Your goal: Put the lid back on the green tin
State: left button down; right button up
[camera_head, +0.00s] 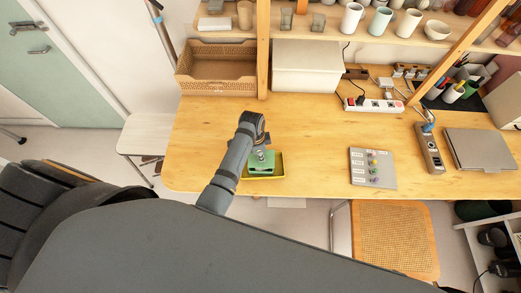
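A green tin (263,169) sits on a yellow tray (281,174) near the front edge of the wooden table, left of its middle. A small pale, silvery piece (261,155) shows on top of the green. I cannot tell whether it is a lid knob or part of my gripper. My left arm comes up from below, and my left gripper (263,150) is bent over the tin. Its fingers are too small and covered to tell whether they are open or shut. No separate lid can be made out. My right gripper is not in view.
A grey panel (373,168) with small parts lies to the right. A power strip (374,105), a closed laptop (478,149) and a grey device (429,148) lie further right. A brown crate (215,67) and white box (308,66) stand behind. The table between tin and panel is clear.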

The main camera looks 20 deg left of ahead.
pick_arm(q)
jog(key=shift+f+b, duration=0.65)
jog(key=shift+f, duration=1.05)
jog(key=shift+r+p, duration=0.1)
jog(key=shift+p, duration=0.6)
jog(key=shift+f, duration=0.2)
dwell(0.9)
jog(key=c, duration=1.2)
grip_release()
jog(key=shift+o, duration=0.5)
jog(key=o, duration=0.4)
jog(key=shift+r, duration=0.1)
jog(key=shift+r, duration=3.4)
